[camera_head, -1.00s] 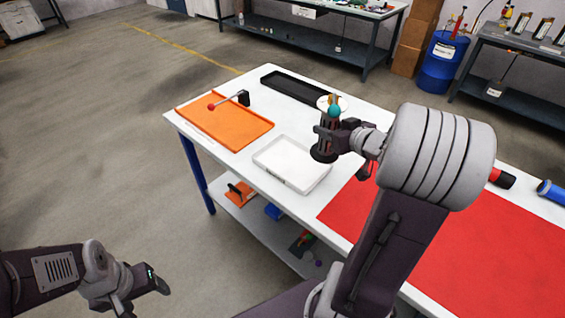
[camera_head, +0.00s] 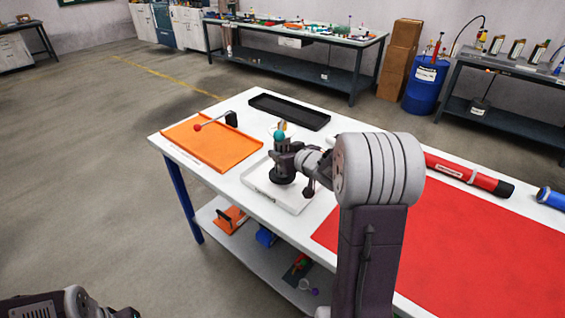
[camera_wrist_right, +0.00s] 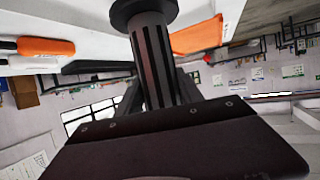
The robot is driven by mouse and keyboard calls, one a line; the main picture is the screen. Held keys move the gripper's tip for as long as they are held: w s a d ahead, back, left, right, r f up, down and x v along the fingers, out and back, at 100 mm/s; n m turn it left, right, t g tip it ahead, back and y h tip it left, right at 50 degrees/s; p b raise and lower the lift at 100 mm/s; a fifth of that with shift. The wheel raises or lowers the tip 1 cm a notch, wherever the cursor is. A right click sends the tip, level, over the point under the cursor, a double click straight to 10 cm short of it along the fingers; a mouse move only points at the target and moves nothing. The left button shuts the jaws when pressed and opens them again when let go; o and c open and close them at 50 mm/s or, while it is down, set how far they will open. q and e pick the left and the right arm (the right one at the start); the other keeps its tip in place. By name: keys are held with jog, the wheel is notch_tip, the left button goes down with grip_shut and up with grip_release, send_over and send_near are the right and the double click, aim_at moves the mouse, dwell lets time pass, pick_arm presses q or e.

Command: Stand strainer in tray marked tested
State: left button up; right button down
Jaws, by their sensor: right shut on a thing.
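The strainer (camera_head: 283,177) is a dark slotted cylinder with a wide black flange at its lower end. It is upright over the inside of the white tray (camera_head: 300,209); I cannot tell whether it touches the floor. My right gripper (camera_head: 289,158) is shut on its upper body. In the right wrist view the slotted body (camera_wrist_right: 154,62) runs up to the flange at the top edge, with the jaws partly hidden. The white tray has a small front label, too small to read. My left gripper (camera_head: 126,312) barely shows at the bottom left edge; its jaws are cut off.
An orange tray (camera_head: 205,158) holds a red-tipped rod with a black block. A black tray (camera_head: 290,111) lies behind. A teal ball (camera_head: 279,135) shows just behind the gripper. A red mat (camera_head: 440,240) and red tube (camera_head: 470,178) lie to the right.

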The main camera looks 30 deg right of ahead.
notch_tip(320, 180, down, 3)
jog(key=shift+r+b, duration=0.1)
jog(key=shift+b, duration=0.35)
jog(key=shift+r, duration=0.15)
pick_arm(q)
jog(key=shift+f, duration=0.85)
pick_arm(e)
jog(key=c, duration=0.8)
grip_release()
jog(key=shift+f, duration=0.2)
jog(key=shift+o, duration=0.2)
